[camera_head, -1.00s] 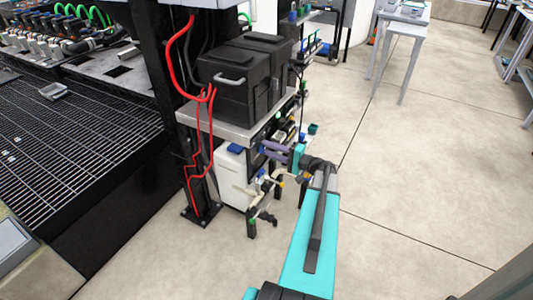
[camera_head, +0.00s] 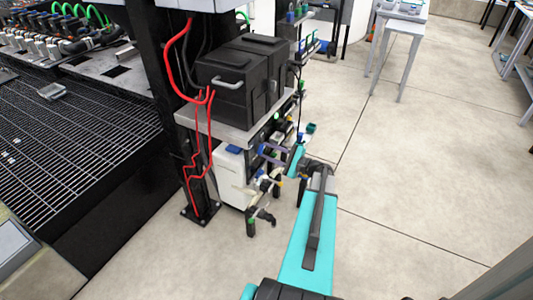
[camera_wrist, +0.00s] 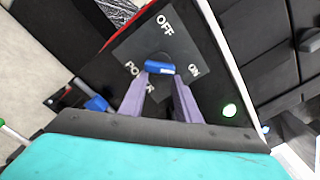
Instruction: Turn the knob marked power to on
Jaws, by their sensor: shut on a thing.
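The power knob (camera_wrist: 160,68) is a blue bar on a dark square plate in the wrist view. The plate (camera_wrist: 130,45) carries white lettering: OFF above the knob, ON to its right, POWER below left, partly covered by a finger. The bar lies roughly level in the picture, its pale-marked end on the right, toward ON. My gripper (camera_wrist: 162,76) has its two purple fingers on either side of the knob, shut on it. In the head view my gripper (camera_head: 271,154) reaches the panel side of the rack; the knob is not distinguishable there.
A round green light (camera_wrist: 229,110) glows right of the plate. Black cases (camera_head: 240,80) sit on the rack's shelf, with red cables (camera_head: 187,130) at left. Pipe fittings (camera_head: 262,215) stick out below my gripper. The floor (camera_head: 410,170) to the right is clear.

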